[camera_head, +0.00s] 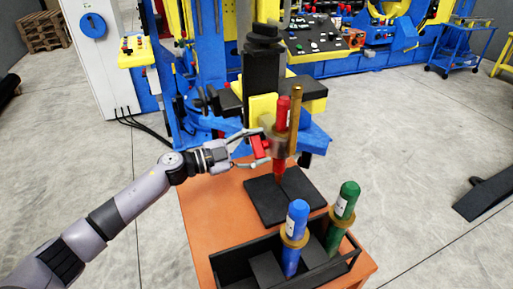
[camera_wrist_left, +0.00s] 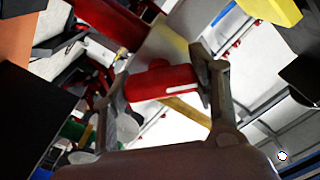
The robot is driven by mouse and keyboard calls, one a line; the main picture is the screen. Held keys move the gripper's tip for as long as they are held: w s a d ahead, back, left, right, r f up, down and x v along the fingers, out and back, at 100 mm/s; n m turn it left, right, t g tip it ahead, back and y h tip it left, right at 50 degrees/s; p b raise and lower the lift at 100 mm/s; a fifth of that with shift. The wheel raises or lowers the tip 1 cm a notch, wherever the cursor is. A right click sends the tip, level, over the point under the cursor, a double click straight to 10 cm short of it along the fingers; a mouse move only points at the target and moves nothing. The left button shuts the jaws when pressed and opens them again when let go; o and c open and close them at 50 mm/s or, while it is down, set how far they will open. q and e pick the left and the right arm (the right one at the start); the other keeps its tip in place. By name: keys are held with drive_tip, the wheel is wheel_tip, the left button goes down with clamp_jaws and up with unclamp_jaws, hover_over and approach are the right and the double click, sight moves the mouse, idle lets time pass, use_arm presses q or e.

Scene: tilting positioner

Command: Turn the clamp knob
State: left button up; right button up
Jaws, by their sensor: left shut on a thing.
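The clamp knob (camera_head: 259,147) is a short red bar beside a brown clamp (camera_head: 279,147). A red tool (camera_head: 282,113) stands upright in the clamp, its pointed tip over a black square plate (camera_head: 258,200). A brass rod (camera_head: 296,110) rises next to it. My left gripper (camera_head: 256,147) reaches in from the left and is shut on the knob. In the left wrist view the red knob (camera_wrist_left: 163,81) lies between the fingertips of the gripper (camera_wrist_left: 163,90). My right gripper is not in view.
The orange table (camera_head: 205,222) bears a black rack (camera_head: 325,277) at its front with a blue tool (camera_head: 296,220) and a green tool (camera_head: 346,200). A blue and yellow machine (camera_head: 200,75) stands behind. A grey cabinet (camera_head: 100,60) is at the back left.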

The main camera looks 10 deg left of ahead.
use_arm(q)
drive_tip(key=m+b, duration=0.1)
drive_tip(key=m, duration=0.2)
drive_tip(key=shift+f+m, duration=0.1)
drive_tip(key=shift+m, duration=0.3)
drive_tip(key=m+b, duration=0.2)
drive_tip(key=m, duration=0.1)
drive_tip(key=shift+m, duration=0.3)
drive_tip(key=m+b, duration=0.2)
drive_tip(key=m, duration=0.2)
drive_tip(key=shift+f+b, duration=0.1)
drive_tip(key=shift+b, duration=0.2)
drive_tip(key=shift+m+b, duration=1.2)
drive_tip(key=shift+m, duration=0.9)
drive_tip(key=o, duration=1.2)
drive_tip(key=shift+c, duration=0.2)
